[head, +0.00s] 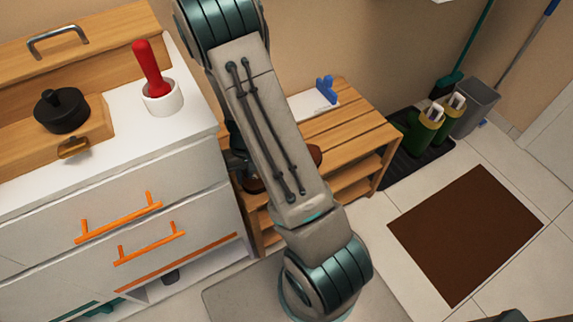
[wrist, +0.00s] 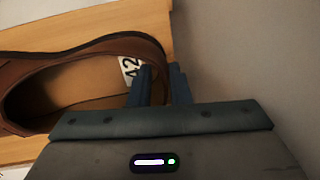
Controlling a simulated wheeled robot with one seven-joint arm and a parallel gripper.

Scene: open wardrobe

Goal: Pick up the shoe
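A brown shoe (wrist: 85,47) with a tan insole and a white "42" label lies on wooden boards in the wrist view. My gripper (wrist: 161,85) is at its heel end, one finger inside the opening and the other outside. The fingers are close together with the heel wall between them, and they appear shut on it. In the head view brown shoe parts (head: 316,155) show on either side of my arm, on the slatted wooden bench (head: 352,130). My arm hides the rest, so I cannot tell whether they are one shoe or two.
A white drawer unit (head: 110,205) with orange handles stands left of the bench, carrying a red-handled tool in a white cup (head: 162,98) and a black lidded pot (head: 62,110). Green boots (head: 425,130) stand on a dark tray at right. A brown mat (head: 465,235) lies on the floor.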

